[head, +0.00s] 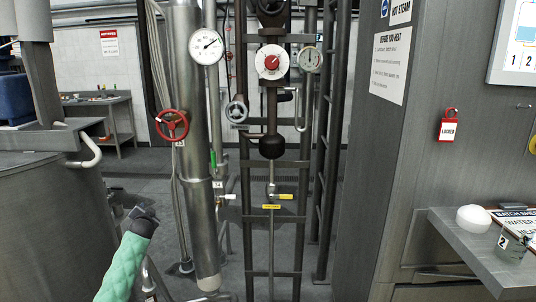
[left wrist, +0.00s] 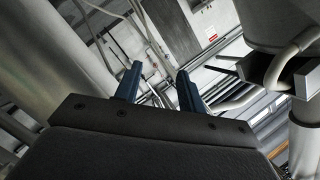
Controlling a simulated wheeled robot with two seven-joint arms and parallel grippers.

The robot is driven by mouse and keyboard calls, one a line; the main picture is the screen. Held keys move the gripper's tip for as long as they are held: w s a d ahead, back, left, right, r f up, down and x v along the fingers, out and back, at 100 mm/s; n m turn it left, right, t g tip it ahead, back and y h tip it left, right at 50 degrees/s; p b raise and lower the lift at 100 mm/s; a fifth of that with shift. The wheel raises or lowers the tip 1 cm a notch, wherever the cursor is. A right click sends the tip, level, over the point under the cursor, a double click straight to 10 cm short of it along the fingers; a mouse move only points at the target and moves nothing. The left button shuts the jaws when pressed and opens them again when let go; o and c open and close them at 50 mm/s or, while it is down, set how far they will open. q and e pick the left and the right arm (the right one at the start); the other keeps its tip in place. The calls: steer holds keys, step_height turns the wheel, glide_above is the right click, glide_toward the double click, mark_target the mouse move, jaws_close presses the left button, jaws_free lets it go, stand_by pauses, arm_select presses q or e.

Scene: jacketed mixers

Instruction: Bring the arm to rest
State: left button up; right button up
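My left arm, in a green sleeve, rises from the bottom left of the head view. Its dark left gripper (head: 144,212) is in free air in front of the grey floor, to the right of the large metal vessel (head: 55,225). In the left wrist view the two blue fingers of the left gripper (left wrist: 158,85) stand apart with nothing between them. The gripper points upward there, toward pipes and the ceiling. My right gripper is in neither view.
A steel pipe column with a red handwheel (head: 172,124) and a gauge (head: 206,46) stands ahead. At right is a grey cabinet with a red lock tag (head: 448,127) and a shelf (head: 470,250).

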arm_select(q)
steer(key=s+f+n+g+h, duration=0.1)
steer(key=s+f+n+g, duration=0.5)
steer(key=s+f+g, duration=0.7)
steer(key=s+d+f+m+h, duration=0.2)
steer(key=s+d+f, duration=1.35)
steer(key=s, duration=0.35)
steer(key=s+d+r+h, duration=0.1)
steer(key=s+d, duration=0.5)
steer(key=s, duration=0.7)
steer(key=s+d+r+h, duration=0.1)
steer(key=s+d+r, duration=0.1)
steer(key=s+d, duration=0.5)
steer(key=s+d+r+h, duration=0.1)
steer(key=s+d, duration=0.5)
steer(key=s, duration=1.4)
steer(key=shift+d+r+m+h+b, duration=0.25)
steer(key=shift+r+m+h+b, duration=0.05)
steer(key=shift+r+h+b, duration=0.15)
steer(key=shift+f, duration=0.1)
